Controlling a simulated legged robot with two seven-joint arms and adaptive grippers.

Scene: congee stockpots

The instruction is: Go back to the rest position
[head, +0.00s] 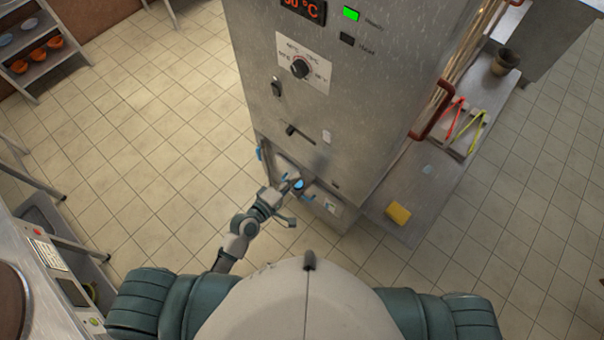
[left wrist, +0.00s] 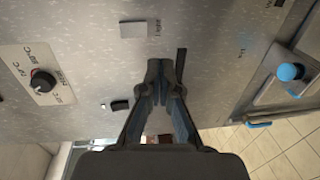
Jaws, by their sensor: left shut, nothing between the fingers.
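My left gripper (head: 312,169) is in front of the lower part of the steel cabinet (head: 345,100). Its fingers are together with nothing between them. In the left wrist view its closed fingers (left wrist: 160,80) point toward the cabinet front, beside a dark slot (left wrist: 181,62) and a white plate (left wrist: 140,29). I cannot tell whether the fingertips touch the panel. The round dial (head: 300,68) and a lit green switch (head: 351,14) are higher on the panel. My right gripper is not in view.
A low steel shelf (head: 430,190) to the right of the cabinet holds a yellow sponge (head: 398,213), red tongs (head: 453,120) and a dark pot (head: 505,62). A rack with orange bowls (head: 55,43) is at upper left. Tiled floor (head: 150,150) is clear left of the cabinet.

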